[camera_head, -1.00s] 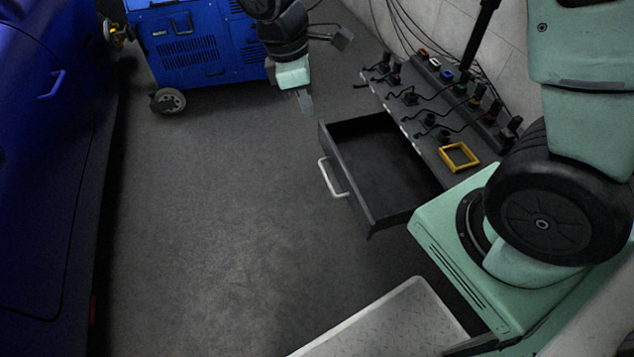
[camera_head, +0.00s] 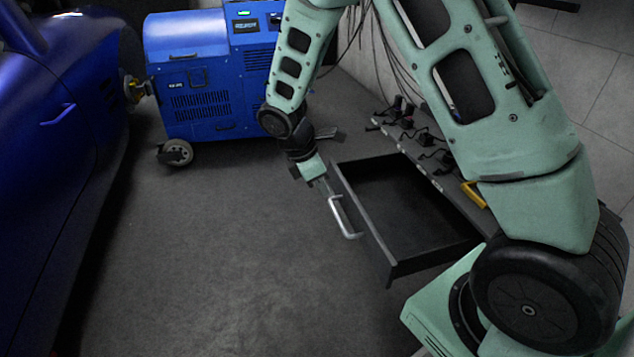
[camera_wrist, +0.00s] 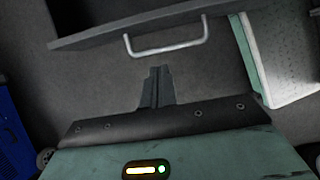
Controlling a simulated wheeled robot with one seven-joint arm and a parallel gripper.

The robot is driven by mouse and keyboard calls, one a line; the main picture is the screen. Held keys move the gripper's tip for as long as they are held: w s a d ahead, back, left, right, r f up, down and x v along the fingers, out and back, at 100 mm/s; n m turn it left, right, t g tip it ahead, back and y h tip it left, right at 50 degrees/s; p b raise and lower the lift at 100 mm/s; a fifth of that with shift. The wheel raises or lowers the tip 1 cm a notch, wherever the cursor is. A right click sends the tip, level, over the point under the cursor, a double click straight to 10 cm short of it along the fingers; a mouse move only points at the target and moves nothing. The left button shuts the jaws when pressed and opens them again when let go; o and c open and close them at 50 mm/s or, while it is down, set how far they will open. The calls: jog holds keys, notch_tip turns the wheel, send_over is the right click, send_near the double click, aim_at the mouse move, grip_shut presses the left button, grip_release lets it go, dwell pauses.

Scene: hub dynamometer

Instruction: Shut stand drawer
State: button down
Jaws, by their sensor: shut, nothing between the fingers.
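The stand drawer (camera_head: 394,267) is dark and pulled open from the stand (camera_head: 433,183); its inside looks empty. Its light metal handle (camera_head: 345,222) is on the front panel, facing left. My gripper (camera_head: 325,188) is shut and empty, at the far end of the drawer front, close to the handle. In the wrist view, the fingertips (camera_wrist: 157,72) point toward the handle (camera_wrist: 167,50) and the drawer front (camera_wrist: 140,22). A small gap shows there between fingertips and handle. I cannot tell from the head view whether they touch.
A blue machine on wheels (camera_head: 200,75) stands at the back, and a blue car (camera_head: 60,130) is on the left. Cables and black fittings lie on the stand with a yellow frame (camera_head: 474,193). The grey floor (camera_head: 210,260) between car and drawer is clear.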

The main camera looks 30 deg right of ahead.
aim_at(351, 201)
jog(key=d+f+b, duration=0.1)
jog(key=d+f, duration=0.1)
jog(key=s+d+f+b, duration=0.1)
jog(key=f, duration=0.1)
jog(key=shift+d+f+b, duration=0.1)
jog(key=shift+d+b, duration=0.2)
jog(key=shift+d, duration=0.05)
jog(key=shift+s+d, duration=0.25)
jog(key=shift+d, duration=0.6)
jog(key=shift+s+d+r, duration=0.15)
jog(key=shift+d+r, duration=0.1)
jog(key=shift+d, duration=0.2)
jog(key=s+d+p, duration=0.1)
jog(key=d+p, duration=0.1)
jog(key=d, duration=0.3)
jog(key=s+d+p, duration=0.2)
jog(key=d, duration=0.3)
jog(key=s+d+p, duration=0.1)
jog(key=d+p, duration=0.1)
jog(key=d, duration=0.3)
jog(key=shift+s+d, duration=0.3)
jog(key=shift+d, duration=0.1)
jog(key=shift+s+d+f+p, duration=0.15)
jog(key=shift+d+p, duration=0.25)
jog(key=shift+d, duration=0.4)
jog(key=shift+a, duration=0.1)
